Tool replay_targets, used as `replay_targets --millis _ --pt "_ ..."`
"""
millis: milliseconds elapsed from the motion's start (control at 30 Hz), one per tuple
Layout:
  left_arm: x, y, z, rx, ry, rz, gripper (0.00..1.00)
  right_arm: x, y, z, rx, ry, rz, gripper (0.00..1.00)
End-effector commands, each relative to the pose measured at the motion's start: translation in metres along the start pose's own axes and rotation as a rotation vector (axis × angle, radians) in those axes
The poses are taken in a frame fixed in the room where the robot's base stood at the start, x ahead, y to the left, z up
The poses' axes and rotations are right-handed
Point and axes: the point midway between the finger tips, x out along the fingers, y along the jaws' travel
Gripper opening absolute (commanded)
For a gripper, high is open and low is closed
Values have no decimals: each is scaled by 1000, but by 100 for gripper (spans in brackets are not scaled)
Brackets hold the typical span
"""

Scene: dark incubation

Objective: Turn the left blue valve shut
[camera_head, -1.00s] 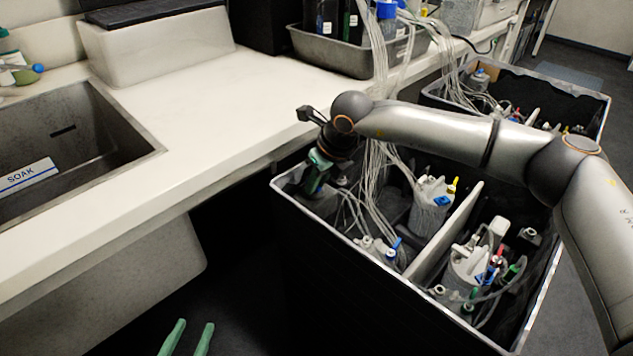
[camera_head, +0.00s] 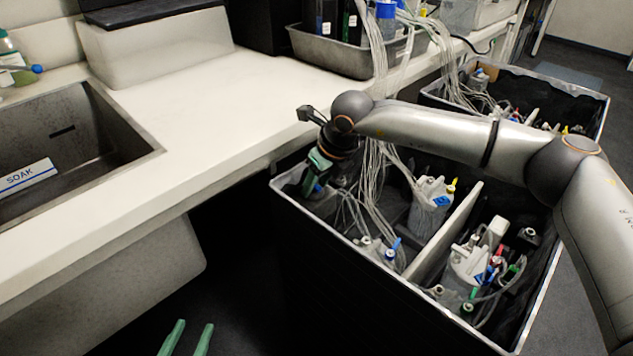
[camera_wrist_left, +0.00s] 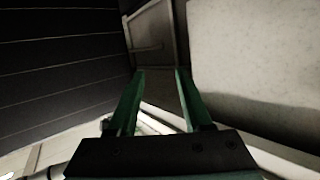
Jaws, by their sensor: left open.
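My right gripper (camera_head: 312,178) has green fingers and points down into the near left corner of the black bin (camera_head: 340,262). A small blue part (camera_head: 318,187), perhaps the left blue valve, shows at its fingertips. I cannot tell whether the fingers touch or grip it. Another blue valve handle (camera_head: 396,244) stands further right in the same compartment, by grey fittings. My left gripper (camera_head: 187,338) is low at the bottom of the head view, open and empty, away from the bin. Its parted green fingers also show in the left wrist view (camera_wrist_left: 160,75).
A divider (camera_head: 447,232) splits the bin. A grey vessel with a blue tag (camera_head: 433,198) and clear tubes (camera_head: 377,185) crowd the left compartment. A white counter (camera_head: 240,110) with a sink borders the bin on the left. Dark floor lies below the counter.

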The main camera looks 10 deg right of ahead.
Motion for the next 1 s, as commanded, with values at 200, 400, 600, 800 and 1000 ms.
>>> replay_targets --millis 200,400,600,800,1000 --pt "0 0 0 0 0 0 50 0 1 0 -1 0 2 56" --pt "0 0 0 -2 -7 0 50 -7 1 0 -1 0 3 56" --pt "-6 8 35 -42 -138 11 50 -44 0 1 -1 -3 2 56" --pt "-12 13 63 -72 -249 20 50 -88 1 1 -1 -3 2 56" --pt "-18 18 81 -92 -320 28 50 -116 0 0 -1 -1 2 56"
